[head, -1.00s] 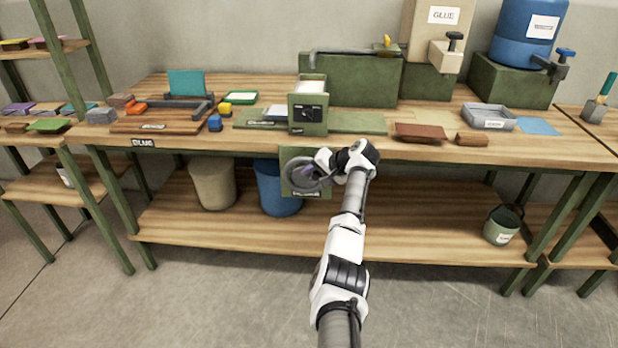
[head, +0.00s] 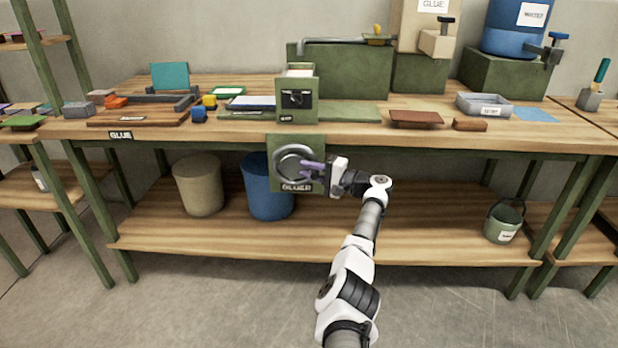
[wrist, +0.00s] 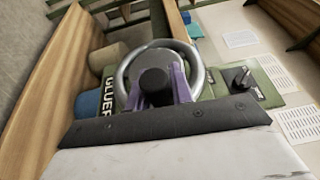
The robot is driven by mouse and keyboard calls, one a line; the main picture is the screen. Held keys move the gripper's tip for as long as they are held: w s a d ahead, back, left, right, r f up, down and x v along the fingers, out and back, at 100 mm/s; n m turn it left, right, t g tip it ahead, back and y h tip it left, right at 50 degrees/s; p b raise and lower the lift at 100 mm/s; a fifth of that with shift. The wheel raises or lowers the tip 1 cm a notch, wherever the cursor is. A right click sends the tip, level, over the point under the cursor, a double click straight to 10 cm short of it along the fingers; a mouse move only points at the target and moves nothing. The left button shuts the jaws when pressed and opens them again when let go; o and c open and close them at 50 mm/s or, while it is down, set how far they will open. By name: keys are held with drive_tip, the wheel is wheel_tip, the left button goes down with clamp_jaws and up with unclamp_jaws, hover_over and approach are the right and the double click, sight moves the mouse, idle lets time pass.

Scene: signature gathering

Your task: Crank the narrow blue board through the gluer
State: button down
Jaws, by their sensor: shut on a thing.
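The gluer (head: 297,107) is a green upright box on the bench. Below the bench edge, its green panel holds a grey ring-shaped crank wheel (head: 279,164). My gripper (head: 313,168) is shut on the crank handle at the wheel's right side. In the wrist view, the purple fingers (wrist: 165,88) close around the handle's dark round knob (wrist: 154,79), with the metal ring (wrist: 124,75) behind. A pale board with a blue edge (head: 250,103) lies flat at the gluer's left side; it looks like the narrow blue board. Whether its right end is inside is unclear.
The bench front edge (head: 400,143) runs above my arm. A lower shelf (head: 420,230) holds a beige bin (head: 198,184) and a blue bin (head: 267,188) left of the arm. A brown board (head: 415,118) and grey tray (head: 484,105) sit right of the gluer.

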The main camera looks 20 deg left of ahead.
drive_tip(key=shift+f+y, duration=0.1)
drive_tip(key=shift+y, duration=0.2)
drive_tip(key=c, duration=1.2)
unclamp_jaws()
drive_tip(key=shift+c, duration=0.2)
drive_tip(key=s+d+f+b, duration=0.1)
drive_tip(key=d, duration=1.2)
drive_tip(key=shift+d, duration=0.35)
